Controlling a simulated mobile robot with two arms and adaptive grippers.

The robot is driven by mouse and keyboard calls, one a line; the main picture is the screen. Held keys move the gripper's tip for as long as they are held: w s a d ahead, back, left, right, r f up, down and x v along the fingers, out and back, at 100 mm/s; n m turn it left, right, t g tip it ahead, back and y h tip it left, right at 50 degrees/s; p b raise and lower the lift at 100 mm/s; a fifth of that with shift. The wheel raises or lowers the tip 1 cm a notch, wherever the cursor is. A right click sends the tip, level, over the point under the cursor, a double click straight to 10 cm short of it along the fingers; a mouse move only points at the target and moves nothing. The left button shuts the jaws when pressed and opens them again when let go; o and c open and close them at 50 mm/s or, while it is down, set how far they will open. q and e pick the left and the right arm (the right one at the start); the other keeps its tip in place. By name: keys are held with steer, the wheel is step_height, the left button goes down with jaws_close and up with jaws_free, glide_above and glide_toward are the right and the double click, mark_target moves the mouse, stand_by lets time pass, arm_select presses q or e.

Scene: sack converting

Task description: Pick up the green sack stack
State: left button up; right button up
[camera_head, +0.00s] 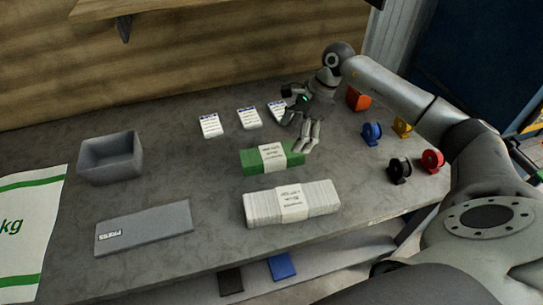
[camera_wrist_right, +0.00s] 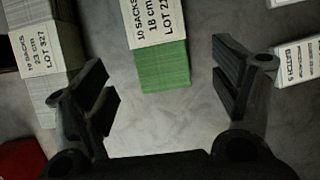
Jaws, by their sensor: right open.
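The green sack stack (camera_head: 254,161) lies on the grey worktable with a white paper band around its middle. My right gripper (camera_head: 307,137) is open at the right end of the stack in the head view. In the right wrist view, the green stack (camera_wrist_right: 164,68) lies ahead, between the lines of the two open fingers of my right gripper (camera_wrist_right: 168,88). Nothing is between the fingertips except bare table and the near green end; I cannot tell the height gap. My left gripper is not in view.
A white sack stack (camera_head: 322,198) lies in front of the green one. A grey bin (camera_head: 111,158) and a flat grey plate (camera_head: 144,228) are at left. White cards (camera_head: 210,125) lie behind.

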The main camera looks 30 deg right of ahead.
mark_target(286, 150)
steer(key=shift+x, duration=1.2)
steer(key=p+x, duration=0.2)
steer(key=x, duration=0.2)
steer(key=shift+s+a, duration=0.1)
steer(key=shift+a+f, duration=0.1)
steer(key=shift+f, duration=0.45)
steer(key=shift+r, duration=0.1)
steer(key=c, duration=1.3)
